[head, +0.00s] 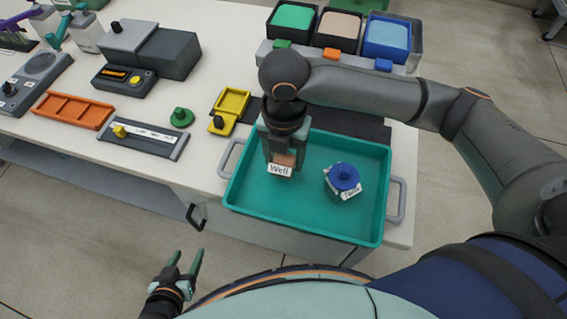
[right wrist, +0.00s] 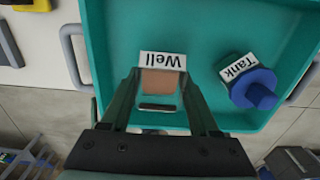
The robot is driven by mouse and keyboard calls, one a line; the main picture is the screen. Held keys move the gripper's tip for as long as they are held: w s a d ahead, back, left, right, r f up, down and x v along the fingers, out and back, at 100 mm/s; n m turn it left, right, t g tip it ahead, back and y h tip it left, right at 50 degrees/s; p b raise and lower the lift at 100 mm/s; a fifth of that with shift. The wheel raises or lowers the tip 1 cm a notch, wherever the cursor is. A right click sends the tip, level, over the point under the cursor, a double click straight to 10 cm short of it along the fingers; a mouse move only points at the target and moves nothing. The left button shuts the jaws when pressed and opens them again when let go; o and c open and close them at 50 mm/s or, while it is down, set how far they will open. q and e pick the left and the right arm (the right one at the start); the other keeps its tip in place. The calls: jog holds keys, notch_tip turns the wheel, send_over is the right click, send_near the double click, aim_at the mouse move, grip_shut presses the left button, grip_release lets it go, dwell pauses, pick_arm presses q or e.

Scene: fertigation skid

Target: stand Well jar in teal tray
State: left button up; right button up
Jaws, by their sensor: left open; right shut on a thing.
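The Well jar (head: 280,169), with a white "Well" label and a brown top, is between the fingers of my right gripper (head: 282,152). The gripper points down into the left part of the teal tray (head: 313,232) and is shut on the jar. The jar also shows in the right wrist view (right wrist: 161,82), label towards the tray. I cannot tell if its base touches the tray floor. A Tank jar (head: 343,180) with a blue lid stands in the tray to the right. My left gripper (head: 187,258) is open and empty, low in front of the bench.
Three bins with green, beige and blue contents (head: 338,29) stand at the back. Left of the tray are a yellow holder (head: 232,101), a green knob (head: 181,117) and an orange rack (head: 73,110). The tray's middle floor, between the jars, is clear.

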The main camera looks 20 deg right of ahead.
jog(key=shift+f, duration=1.45)
jog(key=shift+f, duration=0.1)
jog(key=o, duration=1.4)
jog(key=shift+o, duration=0.2)
notch_tip(320, 180, up, 12)
jog(key=p, duration=0.1)
jog(key=shift+p, duration=0.4)
